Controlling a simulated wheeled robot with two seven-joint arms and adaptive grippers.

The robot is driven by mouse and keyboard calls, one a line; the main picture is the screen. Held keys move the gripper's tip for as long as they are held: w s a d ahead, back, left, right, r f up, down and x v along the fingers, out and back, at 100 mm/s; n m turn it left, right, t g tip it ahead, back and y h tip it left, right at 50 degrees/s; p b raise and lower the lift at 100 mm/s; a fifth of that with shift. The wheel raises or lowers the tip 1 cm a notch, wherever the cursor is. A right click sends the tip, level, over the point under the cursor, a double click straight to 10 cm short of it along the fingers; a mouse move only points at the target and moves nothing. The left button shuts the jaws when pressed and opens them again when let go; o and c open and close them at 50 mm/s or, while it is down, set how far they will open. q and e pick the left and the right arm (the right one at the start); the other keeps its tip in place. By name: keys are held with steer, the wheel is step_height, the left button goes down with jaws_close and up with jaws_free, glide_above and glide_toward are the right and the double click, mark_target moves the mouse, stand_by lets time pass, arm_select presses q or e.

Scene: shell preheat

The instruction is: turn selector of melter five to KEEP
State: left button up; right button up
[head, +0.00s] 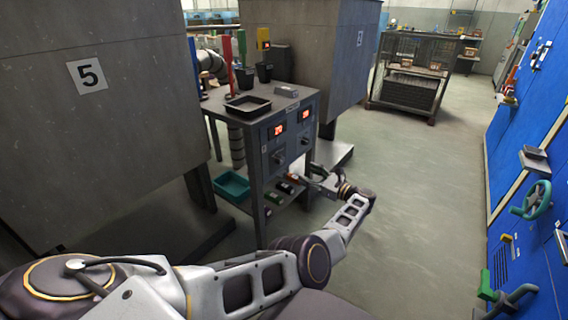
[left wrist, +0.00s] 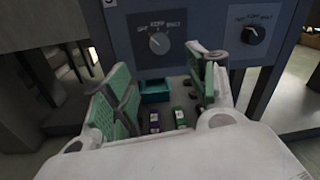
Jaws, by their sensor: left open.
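A black tray (head: 248,106) and dark cups stand on the stand's top. A teal bin (head: 231,186) and several small items lie on its lower shelf. A second cabinet marked 2 (head: 345,60) is behind. The floor (head: 420,180) to the right is clear up to a blue wall panel.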

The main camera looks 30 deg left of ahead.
mark_target(282, 161)
arm_select(q)
steer(key=shift+w+a+b, duration=0.2)
steer(key=shift+w+a, duration=0.15)
steer(key=shift+a, duration=1.85)
steer(key=shift+w+a+b, duration=0.15)
steer(key=shift+w+a, duration=0.15)
steer(key=shift+a, duration=1.95)
steer(key=shift+w+a+b, duration=0.2)
steer(key=shift+w+a, duration=0.15)
steer(key=shift+a, duration=1.85)
steer(key=shift+c, duration=0.2)
steer(key=c, duration=1)
